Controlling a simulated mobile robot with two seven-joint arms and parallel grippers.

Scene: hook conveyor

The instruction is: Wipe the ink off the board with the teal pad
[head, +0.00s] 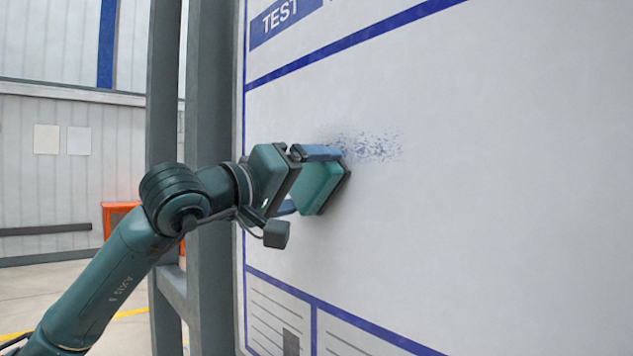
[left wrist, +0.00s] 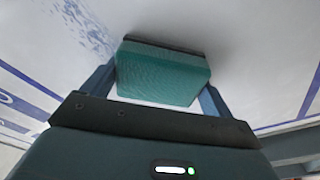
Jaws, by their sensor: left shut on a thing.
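The white board (head: 450,200) stands upright, filling the right of the head view. A speckled blue ink patch (head: 370,146) lies on it; it also shows at the upper left of the left wrist view (left wrist: 88,28). My left gripper (head: 313,180) is shut on the teal pad (head: 321,186), with one finger on each side of it. In the left wrist view the pad (left wrist: 160,75) sits between the fingers, its dark face towards the board. The pad is at or very near the board, just below and left of the visible ink; contact is hard to tell. My right gripper is not in view.
Blue printed lines and a "TEST" label (head: 287,20) mark the board's top, and printed boxes its bottom. A grey upright frame (head: 211,180) stands along the board's left edge. An orange object (head: 117,215) is behind it.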

